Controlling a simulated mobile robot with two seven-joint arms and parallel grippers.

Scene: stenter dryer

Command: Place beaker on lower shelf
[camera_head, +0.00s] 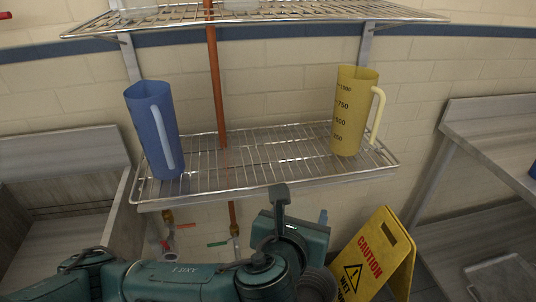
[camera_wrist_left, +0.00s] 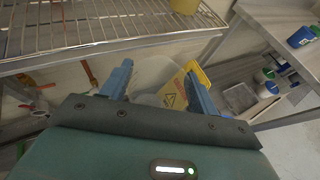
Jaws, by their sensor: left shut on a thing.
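A clear, pale beaker (camera_wrist_left: 156,76) shows between the two blue fingers of my left gripper (camera_wrist_left: 160,88) in the left wrist view. The gripper is shut on it, below and in front of the lower wire shelf (camera_head: 262,160). In the head view the left gripper (camera_head: 318,220) is mostly hidden behind its own wrist, and I cannot make out the beaker there. A blue beaker (camera_head: 148,125) stands at the shelf's left end and a yellow beaker (camera_head: 350,110) towards its right end. My right gripper is not in view.
The shelf's middle is clear between the two beakers. An upper wire shelf (camera_head: 290,12) hangs above, and an orange pipe (camera_head: 215,85) runs vertically behind. A yellow caution sign (camera_head: 375,255) stands below right. A grey counter (camera_head: 495,130) is at the right.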

